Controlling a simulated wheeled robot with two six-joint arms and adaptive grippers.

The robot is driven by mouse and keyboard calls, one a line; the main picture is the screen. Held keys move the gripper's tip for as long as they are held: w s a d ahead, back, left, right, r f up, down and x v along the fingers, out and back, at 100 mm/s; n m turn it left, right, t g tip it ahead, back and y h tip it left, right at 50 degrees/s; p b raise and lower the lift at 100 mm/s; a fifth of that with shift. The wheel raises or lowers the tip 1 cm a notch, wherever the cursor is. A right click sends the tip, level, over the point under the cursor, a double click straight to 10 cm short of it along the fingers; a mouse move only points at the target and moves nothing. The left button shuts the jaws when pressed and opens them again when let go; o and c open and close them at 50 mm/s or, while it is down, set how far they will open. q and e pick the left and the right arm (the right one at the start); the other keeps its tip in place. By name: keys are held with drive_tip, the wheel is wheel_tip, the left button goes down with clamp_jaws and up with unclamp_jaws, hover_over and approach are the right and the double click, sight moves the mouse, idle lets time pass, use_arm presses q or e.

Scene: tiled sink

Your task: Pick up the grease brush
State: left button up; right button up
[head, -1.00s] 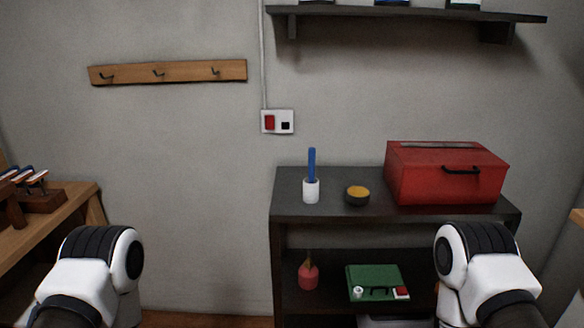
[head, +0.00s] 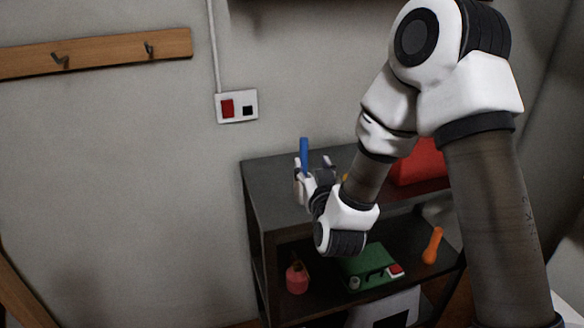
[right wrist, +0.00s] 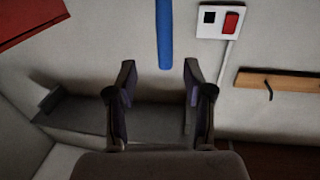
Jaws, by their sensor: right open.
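The grease brush, a slim upright blue rod (head: 303,153), stands on the dark shelf's top; its lower part is mostly hidden behind my right gripper. In the right wrist view the blue rod (right wrist: 165,35) comes down from the top edge, beyond the fingertips and roughly in line with the gap between them. My right gripper (head: 311,172) is close to the brush at the shelf top. In the right wrist view the gripper (right wrist: 160,78) is open, with nothing between its fingers. My left gripper is not in view.
The dark shelf unit (head: 264,187) carries a red toolbox (head: 420,167), mostly behind my right arm. Its lower shelf holds a green case (head: 366,262), a red pot (head: 297,279) and an orange-handled thing (head: 432,246). A hook rail (head: 100,55) is on the wall.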

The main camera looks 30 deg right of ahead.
sight(304, 155)
drive_tip(key=x, duration=0.2)
drive_tip(key=p+x, duration=0.1)
drive_tip(key=x, duration=0.1)
drive_tip(key=p+x, duration=0.1)
drive_tip(key=x, duration=0.2)
drive_tip(key=shift+w+a+f, duration=0.2)
drive_tip(key=shift+w+a, duration=0.05)
drive_tip(key=shift+a, duration=0.1)
drive_tip(key=shift+w+d, duration=0.15)
clamp_jaws()
